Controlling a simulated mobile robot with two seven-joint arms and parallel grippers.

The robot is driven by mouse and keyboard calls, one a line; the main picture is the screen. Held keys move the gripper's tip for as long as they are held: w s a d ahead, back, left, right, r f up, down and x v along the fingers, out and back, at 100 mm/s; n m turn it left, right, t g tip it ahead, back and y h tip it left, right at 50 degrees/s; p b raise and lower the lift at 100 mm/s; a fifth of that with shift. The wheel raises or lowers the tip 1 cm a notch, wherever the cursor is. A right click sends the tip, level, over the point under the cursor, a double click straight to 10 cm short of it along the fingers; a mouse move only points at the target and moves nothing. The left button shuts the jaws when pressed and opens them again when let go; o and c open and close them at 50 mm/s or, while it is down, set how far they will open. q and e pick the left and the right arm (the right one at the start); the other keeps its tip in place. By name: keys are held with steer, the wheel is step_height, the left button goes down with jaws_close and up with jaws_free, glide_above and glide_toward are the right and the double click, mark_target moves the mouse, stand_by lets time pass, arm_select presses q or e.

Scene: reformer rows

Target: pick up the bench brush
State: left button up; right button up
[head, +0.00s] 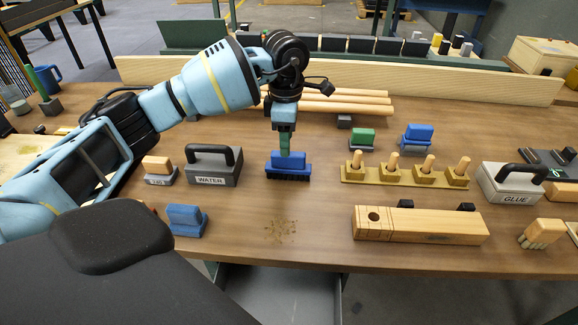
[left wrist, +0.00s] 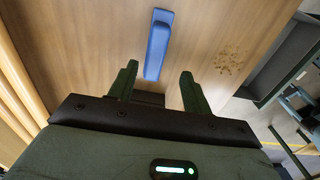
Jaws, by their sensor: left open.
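The bench brush (head: 295,172) has a blue handle block and dark bristles. It stands on the wooden bench just behind a patch of brown crumbs. My left gripper (head: 285,148) points down right over the brush's handle, with a green finger in front of part of it. In the left wrist view the blue brush (left wrist: 158,40) lies lengthwise, in line with the gap between the fingers of my open left gripper (left wrist: 158,78). The fingers stand apart, one on each side, and I see no grip. My right gripper is not in view.
A WATER-labelled block (head: 213,167) stands left of the brush, and a rack of wooden pegs (head: 404,176) right. A blue block (head: 187,220) is front left, a long wooden block (head: 420,226) front right. Wooden rods (head: 340,105) lie behind. The crumb patch (head: 281,231) has clear bench around it.

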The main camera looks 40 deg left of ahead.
mark_target(288, 165)
arm_select(q)
steer(key=shift+w+f, duration=0.2)
steer(key=shift+f, duration=1.35)
steer(key=shift+w+f, duration=0.2)
steer(key=shift+f, duration=1.3)
jaws_close()
